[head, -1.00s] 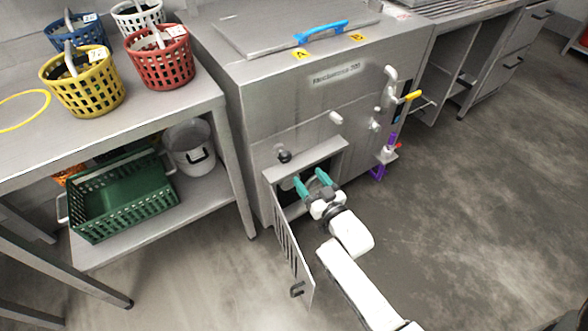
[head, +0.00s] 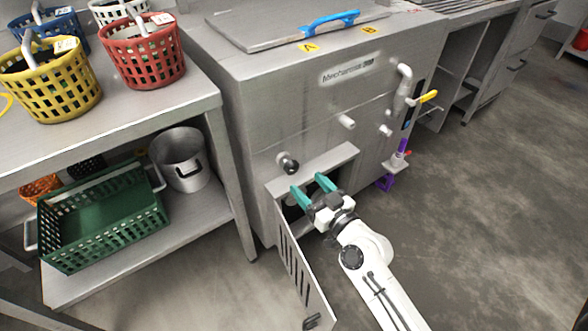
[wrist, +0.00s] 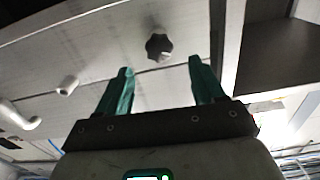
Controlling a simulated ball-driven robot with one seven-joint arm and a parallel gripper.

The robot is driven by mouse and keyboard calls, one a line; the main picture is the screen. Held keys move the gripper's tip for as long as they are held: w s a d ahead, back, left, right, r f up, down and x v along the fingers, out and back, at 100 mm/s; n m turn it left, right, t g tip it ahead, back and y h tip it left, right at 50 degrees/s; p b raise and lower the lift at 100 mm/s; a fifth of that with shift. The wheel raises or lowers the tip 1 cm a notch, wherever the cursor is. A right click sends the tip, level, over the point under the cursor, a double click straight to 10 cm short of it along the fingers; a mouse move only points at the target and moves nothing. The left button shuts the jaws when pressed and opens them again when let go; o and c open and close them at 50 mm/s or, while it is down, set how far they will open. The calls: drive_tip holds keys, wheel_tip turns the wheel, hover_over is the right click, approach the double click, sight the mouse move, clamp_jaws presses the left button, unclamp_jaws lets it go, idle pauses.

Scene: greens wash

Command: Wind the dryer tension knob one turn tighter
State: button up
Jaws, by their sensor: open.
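A dark, star-shaped knob (head: 287,162) sits on the front of the steel machine (head: 270,110), just above the open lower compartment. I take it to be the tension knob; no label on it is readable. In the wrist view the knob (wrist: 158,47) lies ahead of the fingertips, roughly between them sideways. My gripper (head: 308,184) is open and empty, with teal fingers pointing at the machine front, below and right of the knob in the head view. The wrist view also shows the open fingers (wrist: 161,70), apart from the knob.
A slotted door (head: 303,275) hangs open below and left of my gripper. White pegs (head: 347,121) and a yellow-handled valve (head: 428,96) stick out to the right. A shelf table (head: 180,105) with baskets stands left. The floor at right is clear.

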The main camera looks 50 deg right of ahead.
sight(294, 169)
drive_tip(key=x, duration=0.7)
drive_tip(key=shift+p, duration=0.3)
drive_tip(key=c, duration=1.1)
